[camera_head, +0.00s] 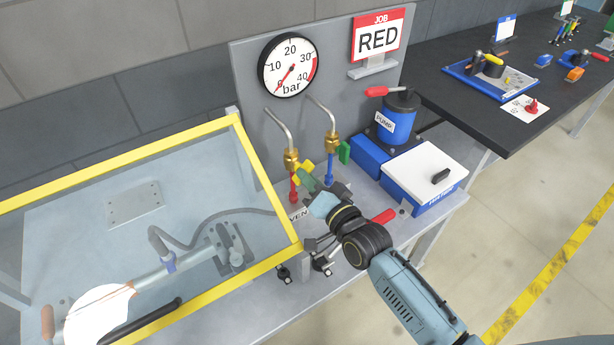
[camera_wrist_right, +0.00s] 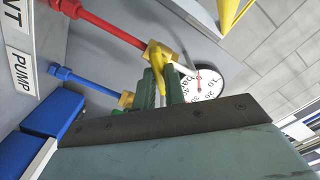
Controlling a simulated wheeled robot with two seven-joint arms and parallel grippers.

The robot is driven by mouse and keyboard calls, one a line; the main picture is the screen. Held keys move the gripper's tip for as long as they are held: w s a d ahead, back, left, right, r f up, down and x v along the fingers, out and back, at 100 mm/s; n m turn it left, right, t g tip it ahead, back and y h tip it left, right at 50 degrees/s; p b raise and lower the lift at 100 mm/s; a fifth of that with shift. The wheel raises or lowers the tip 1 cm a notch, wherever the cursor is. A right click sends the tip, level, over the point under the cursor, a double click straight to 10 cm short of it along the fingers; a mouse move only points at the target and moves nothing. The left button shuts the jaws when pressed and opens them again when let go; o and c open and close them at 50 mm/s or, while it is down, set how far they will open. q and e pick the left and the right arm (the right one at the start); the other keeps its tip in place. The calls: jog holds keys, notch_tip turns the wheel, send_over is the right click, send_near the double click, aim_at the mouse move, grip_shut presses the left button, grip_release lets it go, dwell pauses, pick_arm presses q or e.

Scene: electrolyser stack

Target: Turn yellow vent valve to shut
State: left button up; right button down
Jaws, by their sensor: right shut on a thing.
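The yellow vent valve handle (camera_head: 304,168) sits at the brass fitting (camera_head: 291,160) on top of the red vent pipe (camera_head: 293,186). My right gripper (camera_head: 308,179) comes in from the lower right, its green fingers shut on the yellow handle. In the right wrist view the yellow handle (camera_wrist_right: 157,58) shows between and beyond the two finger ends (camera_wrist_right: 162,84), in front of the brass fitting. The fingers hide part of the handle. My left gripper is not in view.
A blue pipe (camera_head: 329,171) with a green handle (camera_head: 344,152) stands right of the vent. A pressure gauge (camera_head: 289,65) hangs behind. A yellow-framed clear cover (camera_head: 270,259) lies left. The blue pump (camera_head: 393,118) and a white-lidded box (camera_head: 425,170) stand right.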

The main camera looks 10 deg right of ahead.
jog(key=m, duration=0.4)
jog(key=shift+m+p, duration=0.3)
jog(key=shift+p, duration=0.1)
jog(key=m, duration=0.4)
jog(key=c, duration=1.3)
grip_release()
jog(key=shift+p+v, duration=1)
jog(key=shift+v, duration=2.5)
